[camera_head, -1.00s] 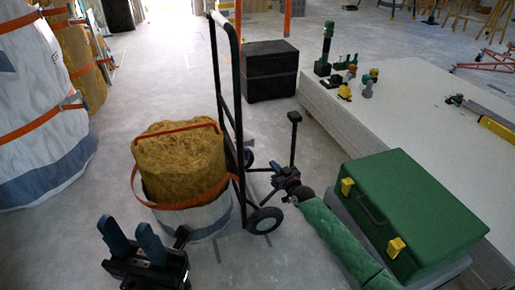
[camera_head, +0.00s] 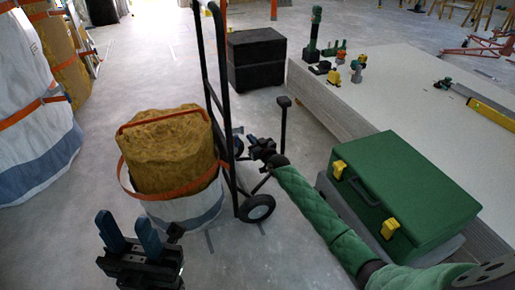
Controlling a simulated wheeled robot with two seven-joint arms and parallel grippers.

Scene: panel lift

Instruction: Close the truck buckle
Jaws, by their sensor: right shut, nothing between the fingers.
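A black two-wheeled hand truck (camera_head: 224,70) stands upright at centre. It carries a yellow-brown roll (camera_head: 168,150) in a white-grey wrap (camera_head: 190,212), with an orange strap (camera_head: 170,194) around it. I cannot make out the truck buckle. My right gripper (camera_head: 251,141), on a green-sleeved arm from the lower right, is shut and empty. It shows just right of the truck's frame, above the wheel; I cannot tell whether it touches anything. My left gripper (camera_head: 124,222) is at the bottom left, its two blue fingers apart and empty, in front of the wrapped roll.
A green toolbox (camera_head: 410,175) with yellow latches sits at right beside a stack of pale panels (camera_head: 400,95) bearing tools. Black boxes (camera_head: 257,60) stand behind the truck. Strapped wrapped rolls (camera_head: 35,110) stand at far left. The floor between them and the truck is clear.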

